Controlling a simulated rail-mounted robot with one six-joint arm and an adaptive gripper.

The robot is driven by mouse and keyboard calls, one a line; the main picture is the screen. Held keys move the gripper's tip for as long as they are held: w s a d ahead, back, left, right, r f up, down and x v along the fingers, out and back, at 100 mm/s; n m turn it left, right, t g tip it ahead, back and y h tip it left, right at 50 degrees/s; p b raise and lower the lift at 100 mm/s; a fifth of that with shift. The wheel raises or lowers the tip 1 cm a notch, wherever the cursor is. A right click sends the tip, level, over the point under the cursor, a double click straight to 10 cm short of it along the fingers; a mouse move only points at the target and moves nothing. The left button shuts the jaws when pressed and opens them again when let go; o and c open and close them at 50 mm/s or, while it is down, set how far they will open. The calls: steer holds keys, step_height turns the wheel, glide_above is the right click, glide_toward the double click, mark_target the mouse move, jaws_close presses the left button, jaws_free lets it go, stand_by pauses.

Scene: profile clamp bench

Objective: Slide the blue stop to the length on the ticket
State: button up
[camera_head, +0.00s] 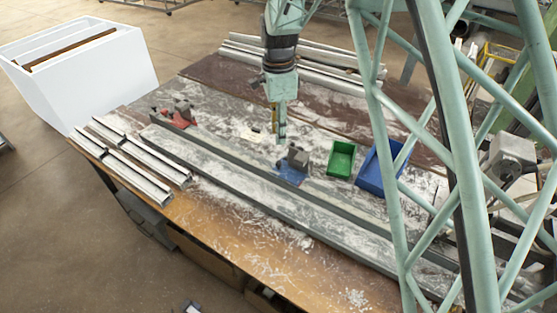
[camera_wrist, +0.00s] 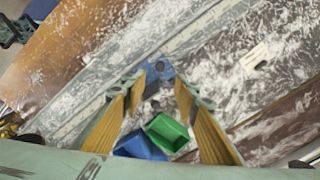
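The blue stop (camera_head: 291,173), a blue base with a grey block on top, sits on the long grey rail (camera_head: 245,167) near the middle of the bench. In the wrist view the blue stop (camera_wrist: 160,71) shows beyond and between my fingertips. My gripper (camera_head: 281,139) points down just behind and left of the stop and looks apart from it. Its yellow-padded fingers are spread and empty in the wrist view (camera_wrist: 160,82). A small pale ticket (camera_head: 252,136) lies behind the rail, left of my gripper. It also shows in the wrist view (camera_wrist: 253,55); its writing is too small to read.
A red clamp (camera_head: 181,117) stands at the rail's left end. A green bin (camera_head: 341,158) and a blue bin (camera_head: 378,172) stand right of the stop. Metal profiles (camera_head: 125,160) lie at the left and others (camera_head: 315,62) at the back. Pale shavings cover the bench.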

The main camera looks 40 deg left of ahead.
mark_target(279, 162)
steer(key=shift+f+p, duration=0.85)
steer(key=shift+f, duration=6)
jaws_close()
